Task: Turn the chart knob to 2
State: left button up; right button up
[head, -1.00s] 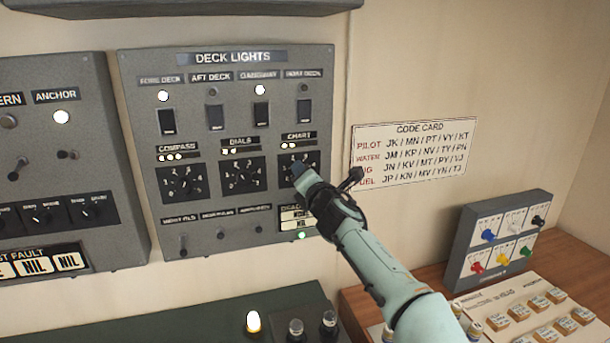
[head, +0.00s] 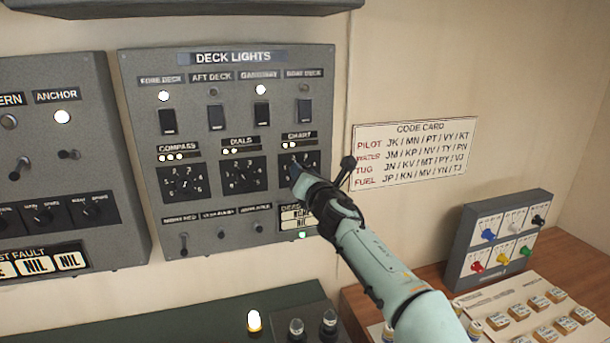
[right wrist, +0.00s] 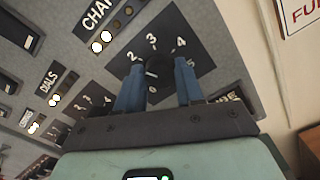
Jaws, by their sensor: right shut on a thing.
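The chart knob (right wrist: 158,68) is a dark round knob on a black dial plate with white numbers, at the right of the DECK LIGHTS panel. My right gripper (right wrist: 158,88) is shut on the knob, one blue finger on each side. In the head view the gripper (head: 297,178) covers much of the chart dial (head: 312,160). Two chart lamps (right wrist: 102,42) are lit. My left gripper is not in view.
The dials knob (head: 243,175) and compass knob (head: 184,183) sit left of the chart dial. Rocker switches (head: 261,113) are above and small toggles (head: 221,235) below.

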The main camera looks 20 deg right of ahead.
jog(key=o, duration=1)
jog(key=shift+o, duration=0.2)
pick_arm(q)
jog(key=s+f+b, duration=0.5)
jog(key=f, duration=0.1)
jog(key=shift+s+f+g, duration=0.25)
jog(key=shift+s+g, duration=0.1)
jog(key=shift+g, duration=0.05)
pick_arm(e)
jog(key=s, duration=1.3)
jog(key=shift+s+d, duration=0.2)
